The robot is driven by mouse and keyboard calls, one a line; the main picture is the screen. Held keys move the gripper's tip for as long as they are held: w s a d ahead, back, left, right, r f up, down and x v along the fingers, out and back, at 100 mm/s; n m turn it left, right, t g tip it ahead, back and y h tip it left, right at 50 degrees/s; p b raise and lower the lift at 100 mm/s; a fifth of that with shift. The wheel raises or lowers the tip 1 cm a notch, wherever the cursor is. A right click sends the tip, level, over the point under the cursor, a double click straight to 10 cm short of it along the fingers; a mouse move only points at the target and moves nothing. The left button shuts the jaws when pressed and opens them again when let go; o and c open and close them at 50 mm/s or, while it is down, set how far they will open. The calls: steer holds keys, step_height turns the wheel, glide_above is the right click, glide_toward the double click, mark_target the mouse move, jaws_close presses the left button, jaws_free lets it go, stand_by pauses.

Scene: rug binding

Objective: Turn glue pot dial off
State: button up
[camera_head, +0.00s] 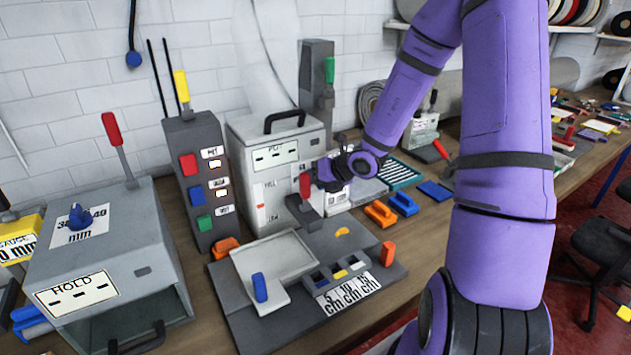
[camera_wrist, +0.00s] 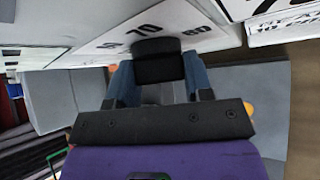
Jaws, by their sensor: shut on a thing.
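The glue pot (camera_head: 258,140) is a pale grey box with a black top handle and a "POT" display, at the back middle of the bench. In the wrist view its dial (camera_wrist: 158,66) is a dark knob in front of a white scale plate (camera_wrist: 120,40) with printed numbers. My gripper (camera_head: 328,176) is at the pot's front right. In the wrist view its two blue-grey fingers (camera_wrist: 160,84) stand on either side of the dial and are shut on it. In the head view my gripper hides the dial, and I cannot read its setting.
A red-handled lever (camera_head: 305,186) stands close to the left of my gripper. A grey fixture with a tray (camera_head: 275,262) lies in front. A control box with coloured buttons (camera_head: 196,170) stands left of the pot. Orange (camera_head: 380,213) and blue (camera_head: 403,203) blocks lie to the right.

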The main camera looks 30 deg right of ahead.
stand_by(0.3)
steer(key=o, duration=0.9)
steer(key=shift+s, duration=0.1)
steer(key=v, duration=1)
steer(key=shift+s+d+r, duration=0.1)
steer(key=shift+s+r, duration=0.1)
steer(key=shift+r, duration=0.05)
